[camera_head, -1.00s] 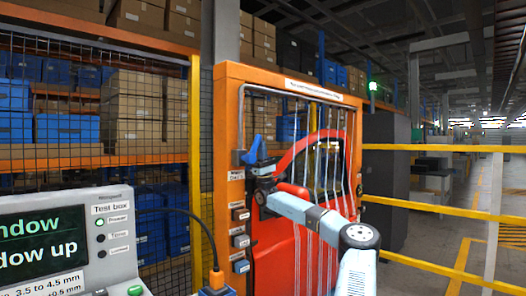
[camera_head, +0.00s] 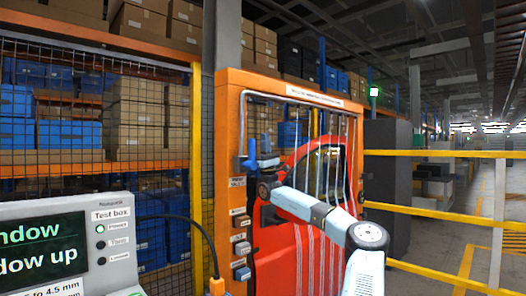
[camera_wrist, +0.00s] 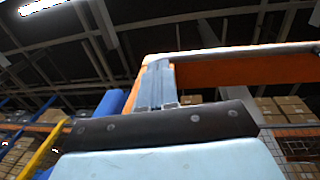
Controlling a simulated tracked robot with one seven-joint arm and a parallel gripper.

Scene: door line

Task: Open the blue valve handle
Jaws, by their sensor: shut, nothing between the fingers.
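The blue valve handle (camera_head: 252,149) is on the left post of the orange frame, by a small grey fitting. It stands about upright in the head view, with a blue part reaching right at its foot. My gripper (camera_wrist: 156,78) is shut and empty, its grey fingers together and pointing up in the wrist view. A blue rounded bar (camera_wrist: 108,104), which looks like the handle, is just left of the fingers; I cannot tell if they touch. In the head view the dark wrist is just below and right of the handle, and the fingers are hard to make out.
The orange frame (camera_head: 228,130) holds clear strips with a red car door (camera_head: 275,245) behind them. Several switch boxes (camera_head: 241,248) line its left post. A test box (camera_head: 112,232) stands at lower left. Yellow rails (camera_head: 440,212) run along the right, with open floor beyond.

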